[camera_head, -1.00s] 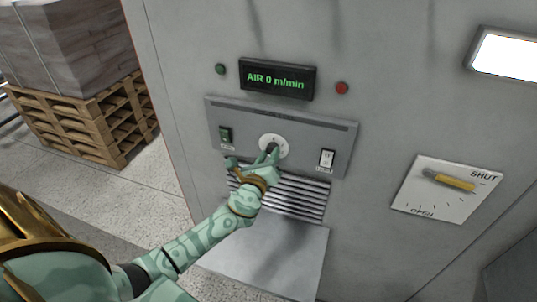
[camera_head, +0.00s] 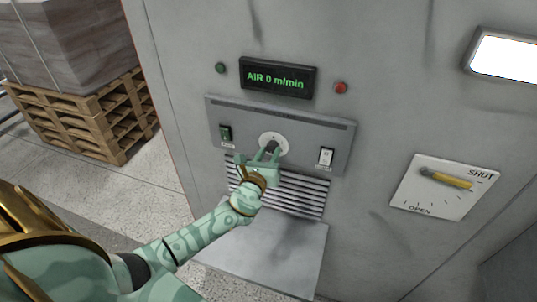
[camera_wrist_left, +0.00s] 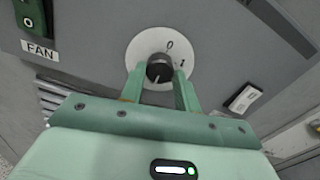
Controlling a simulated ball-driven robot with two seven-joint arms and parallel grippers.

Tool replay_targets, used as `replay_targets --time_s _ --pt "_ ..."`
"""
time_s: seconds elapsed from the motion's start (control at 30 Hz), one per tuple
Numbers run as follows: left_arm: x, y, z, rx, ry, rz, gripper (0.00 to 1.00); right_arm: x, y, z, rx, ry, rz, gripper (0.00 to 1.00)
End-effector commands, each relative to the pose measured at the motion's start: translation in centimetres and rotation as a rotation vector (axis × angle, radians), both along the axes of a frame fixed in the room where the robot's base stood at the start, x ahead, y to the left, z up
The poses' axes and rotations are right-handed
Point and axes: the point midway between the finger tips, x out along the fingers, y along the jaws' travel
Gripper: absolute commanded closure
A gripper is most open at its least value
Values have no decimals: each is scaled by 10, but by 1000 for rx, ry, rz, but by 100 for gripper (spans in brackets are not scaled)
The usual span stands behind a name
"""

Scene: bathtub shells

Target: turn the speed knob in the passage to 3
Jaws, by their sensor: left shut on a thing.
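The speed knob (camera_head: 271,146) is a small dark knob on a round white dial (camera_wrist_left: 186,53) in a grey control panel. In the left wrist view the knob (camera_wrist_left: 159,70) sits between my fingers, with a pale mark on its face. The dial's 0 and 1 show above and right of it; other marks are hidden or too small to read. My left gripper (camera_head: 266,153) is shut on the knob, its fingers on either side of it; it also fills the lower left wrist view (camera_wrist_left: 160,88). My right gripper is not in view.
A display (camera_head: 278,78) above reads "AIR 0 m/min". A green FAN switch (camera_head: 225,134) is left of the dial, a white switch (camera_head: 326,157) right. Louvres (camera_head: 300,198) lie below. A yellow-handled SHUT/OPEN plate (camera_head: 441,190) is at right. A loaded pallet (camera_head: 85,120) stands at left.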

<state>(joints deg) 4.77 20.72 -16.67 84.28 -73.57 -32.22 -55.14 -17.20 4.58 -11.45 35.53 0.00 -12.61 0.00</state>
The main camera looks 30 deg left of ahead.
Motion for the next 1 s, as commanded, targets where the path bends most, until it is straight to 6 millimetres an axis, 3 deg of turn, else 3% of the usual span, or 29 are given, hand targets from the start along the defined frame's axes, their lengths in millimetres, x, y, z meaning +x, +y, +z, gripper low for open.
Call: replay_targets --time_s 0.1,0.13,0.2,0.57,0.77,1.0 --pt "-1 -1 -3 0 6 -1 91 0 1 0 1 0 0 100" --pt "-1 -1 -3 0 6 -1 63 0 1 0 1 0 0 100" --pt "-1 -1 -2 0 5 -1 46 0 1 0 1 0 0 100" --pt "-6 -1 -2 -1 3 -1 46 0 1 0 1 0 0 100" --pt "-44 -11 -3 -2 5 -2 46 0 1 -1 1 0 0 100" --pt "-108 -26 -4 -2 5 -1 46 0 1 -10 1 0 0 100"
